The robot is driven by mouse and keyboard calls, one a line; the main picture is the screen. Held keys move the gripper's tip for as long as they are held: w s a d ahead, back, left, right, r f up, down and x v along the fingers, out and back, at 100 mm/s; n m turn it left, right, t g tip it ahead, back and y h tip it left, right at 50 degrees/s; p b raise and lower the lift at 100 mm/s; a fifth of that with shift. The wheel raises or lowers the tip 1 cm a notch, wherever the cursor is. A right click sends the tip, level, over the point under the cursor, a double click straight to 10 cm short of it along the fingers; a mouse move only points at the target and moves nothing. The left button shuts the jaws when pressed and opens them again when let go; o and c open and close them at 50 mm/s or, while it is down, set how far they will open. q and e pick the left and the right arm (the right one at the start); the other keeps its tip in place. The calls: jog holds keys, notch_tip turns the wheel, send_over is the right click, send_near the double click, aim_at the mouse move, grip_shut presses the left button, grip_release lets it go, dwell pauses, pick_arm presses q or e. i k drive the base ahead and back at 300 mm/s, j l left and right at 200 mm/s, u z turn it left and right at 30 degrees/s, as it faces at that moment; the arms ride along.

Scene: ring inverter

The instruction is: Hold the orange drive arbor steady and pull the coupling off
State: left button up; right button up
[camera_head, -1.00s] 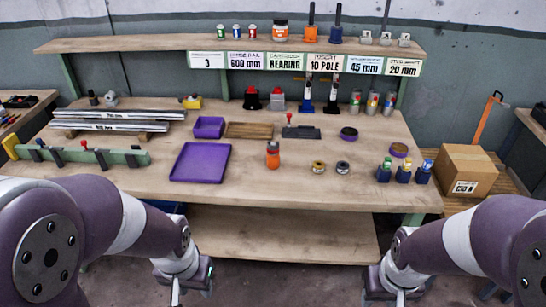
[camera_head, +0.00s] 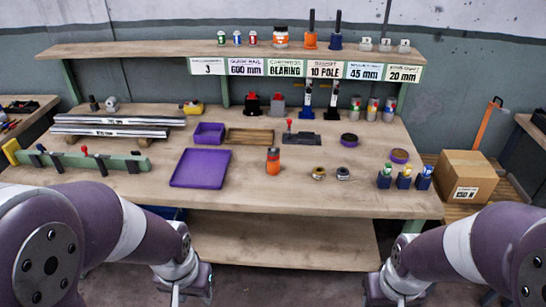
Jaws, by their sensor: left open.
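The orange drive arbor (camera_head: 273,168) stands upright near the middle of the bench. A grey-brown piece, apparently the coupling (camera_head: 273,153), sits on its top. My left gripper (camera_head: 178,296) is open and empty at the lower left, below the bench's front edge and well apart from the arbor. Its fingertips are partly cut off by the bottom of the picture. My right gripper (camera_head: 395,302) is at the lower right, also in front of the bench. Its fingers are mostly out of frame, so its opening does not show.
A purple tray (camera_head: 201,168) lies left of the arbor. Two small rings, one brass (camera_head: 318,173) and one dark (camera_head: 343,173), lie to its right. Blue cups (camera_head: 404,181) stand farther right. A green rail fixture (camera_head: 85,163) is at the left. Bench space around the arbor is clear.

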aim_at(272, 156)
jog(key=i+j+z, duration=0.15)
jog(key=i+j, duration=0.15)
jog(key=i+j+z, duration=0.15)
jog(key=j, duration=0.25)
jog(key=i+j+z, duration=0.15)
jog(key=i+j, duration=0.2)
jog(key=i+j+z, duration=0.15)
jog(key=j, duration=0.35)
jog(key=i, duration=0.05)
